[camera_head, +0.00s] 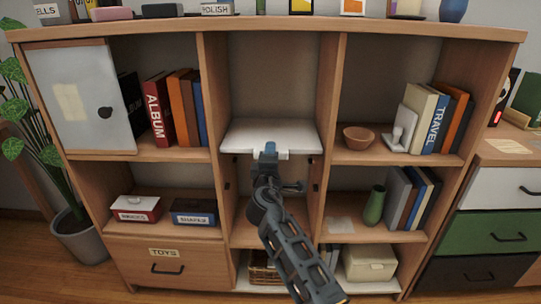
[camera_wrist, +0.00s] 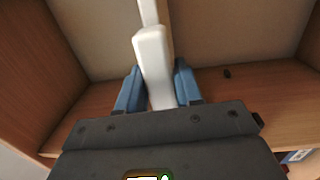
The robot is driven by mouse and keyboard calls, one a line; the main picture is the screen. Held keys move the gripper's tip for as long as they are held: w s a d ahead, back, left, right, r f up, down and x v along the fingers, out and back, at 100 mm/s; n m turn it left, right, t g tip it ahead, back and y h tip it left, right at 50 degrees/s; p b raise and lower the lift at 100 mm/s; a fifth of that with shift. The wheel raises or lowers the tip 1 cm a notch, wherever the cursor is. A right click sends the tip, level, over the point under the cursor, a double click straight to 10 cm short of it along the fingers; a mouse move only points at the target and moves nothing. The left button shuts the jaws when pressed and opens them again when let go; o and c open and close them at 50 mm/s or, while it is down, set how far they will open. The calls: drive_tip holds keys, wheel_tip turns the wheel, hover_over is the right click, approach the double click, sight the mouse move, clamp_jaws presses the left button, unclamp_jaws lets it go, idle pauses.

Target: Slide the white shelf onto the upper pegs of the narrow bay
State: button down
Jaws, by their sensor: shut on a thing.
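The white shelf (camera_head: 270,136) lies roughly level inside the narrow middle bay, between its two wooden uprights (camera_head: 328,120). My gripper (camera_head: 268,153) is at the shelf's front edge, reaching up from below. In the wrist view, its blue fingers are shut on a white part of the shelf (camera_wrist: 155,60). Small dark marks that look like pegs show on the bay's inner sides below the shelf, at left (camera_head: 227,186) and right (camera_head: 315,187). Any pegs directly under the shelf are hidden, so I cannot tell whether it rests on them.
Books, a bowl (camera_head: 357,137) and a green vase (camera_head: 374,206) stand in the right bay. A red box (camera_head: 136,208) and a blue box (camera_head: 194,211) sit at left. A basket (camera_head: 264,268) stands low in the middle bay. The space above the shelf is clear.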

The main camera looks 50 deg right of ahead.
drive_tip(key=shift+c, duration=0.9)
unclamp_jaws()
drive_tip(key=shift+f, duration=0.1)
drive_tip(key=v, duration=1)
drive_tip(key=shift+r+p, duration=0.3)
drive_tip(key=shift+p, duration=0.05)
idle(0.4)
drive_tip(key=shift+s+d, duration=0.1)
drive_tip(key=shift+s, duration=0.05)
idle(0.4)
